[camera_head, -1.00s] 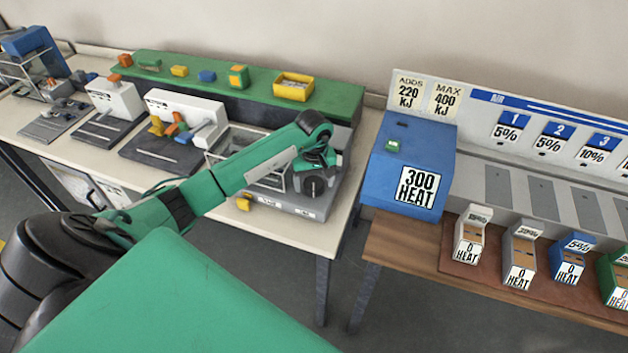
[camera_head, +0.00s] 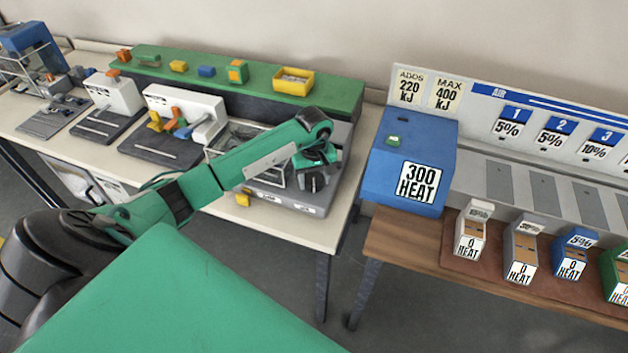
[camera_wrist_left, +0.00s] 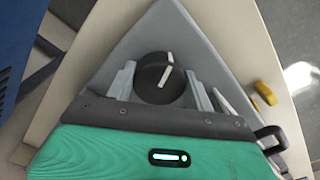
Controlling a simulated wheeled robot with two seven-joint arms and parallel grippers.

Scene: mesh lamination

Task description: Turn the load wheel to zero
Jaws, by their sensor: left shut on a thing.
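The load wheel (camera_wrist_left: 160,78) is a round black knob with a white pointer line, on the sloping grey face of a machine at the right end of the left bench. In the left wrist view the pointer slants up and to the right. My left gripper (camera_head: 314,184) is shut on the wheel, with one finger on each side of it; the gripper also shows in the left wrist view (camera_wrist_left: 160,85). In the head view the gripper hides most of the wheel. No scale mark can be read beside the wheel. My right gripper is not in view.
A yellow block (camera_head: 243,199) sits at the machine's front edge. A wire guard (camera_head: 232,137) stands behind my left arm. A green shelf (camera_head: 345,92) with a yellow bin (camera_head: 293,82) runs behind. A blue 300 HEAT box (camera_head: 408,160) stands on the right bench, across a gap.

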